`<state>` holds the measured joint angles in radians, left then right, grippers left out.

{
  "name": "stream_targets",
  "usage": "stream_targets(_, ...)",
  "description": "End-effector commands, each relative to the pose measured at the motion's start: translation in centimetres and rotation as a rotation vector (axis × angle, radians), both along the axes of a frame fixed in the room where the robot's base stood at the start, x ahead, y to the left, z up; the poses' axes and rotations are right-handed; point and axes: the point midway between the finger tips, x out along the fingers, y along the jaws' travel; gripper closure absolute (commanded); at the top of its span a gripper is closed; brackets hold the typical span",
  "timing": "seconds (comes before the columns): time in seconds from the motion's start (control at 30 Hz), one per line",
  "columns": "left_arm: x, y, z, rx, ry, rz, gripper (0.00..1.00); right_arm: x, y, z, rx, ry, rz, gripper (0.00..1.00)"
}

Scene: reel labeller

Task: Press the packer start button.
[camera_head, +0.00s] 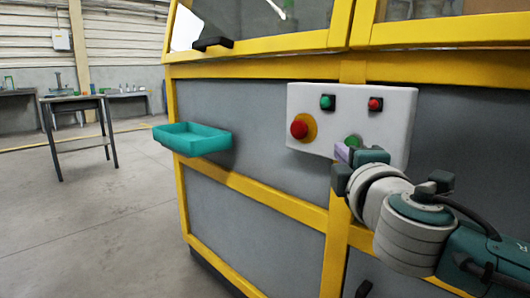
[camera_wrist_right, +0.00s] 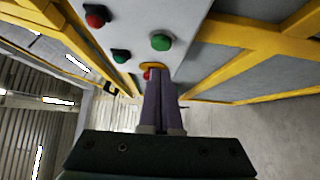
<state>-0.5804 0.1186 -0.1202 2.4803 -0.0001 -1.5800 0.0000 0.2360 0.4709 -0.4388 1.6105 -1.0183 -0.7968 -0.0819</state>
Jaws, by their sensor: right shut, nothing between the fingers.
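A white control panel (camera_head: 342,95) is on the front of the yellow-framed machine. It carries a small green button (camera_head: 328,102), a small red button (camera_head: 375,104), a large red mushroom button (camera_head: 299,129) on a yellow disc, and a larger green button (camera_head: 353,141) low down. No label is readable, so I cannot tell which one is the packer start. My right gripper (camera_head: 343,153) is shut and empty, just below the larger green button. In the right wrist view its fingers (camera_wrist_right: 160,73) partly cover the mushroom button; the larger green button (camera_wrist_right: 161,42) shows clear beyond the tips. My left gripper is out of view.
A teal tray (camera_head: 192,139) juts from the machine left of the panel. Yellow frame bars (camera_head: 262,191) edge the grey machine panels. A black handle (camera_head: 213,44) sits above. A dark table (camera_head: 75,99) stands far left, with open floor between.

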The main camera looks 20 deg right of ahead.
Motion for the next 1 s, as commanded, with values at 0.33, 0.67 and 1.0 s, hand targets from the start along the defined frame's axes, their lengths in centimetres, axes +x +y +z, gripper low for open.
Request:
stream_targets(0.33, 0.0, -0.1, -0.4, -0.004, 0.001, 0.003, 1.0, 1.0, -2.5, 0.1, -0.002, 0.001, 0.0, 1.0)
stream_targets(0.67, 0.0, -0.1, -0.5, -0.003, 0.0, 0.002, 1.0, 1.0, -2.8, 0.0, -0.001, 0.0, -0.001, 1.0)
stream_targets(1.0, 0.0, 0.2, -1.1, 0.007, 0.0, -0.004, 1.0, 1.7, -4.6, 0.1, -0.002, 0.001, -0.007, 1.0)
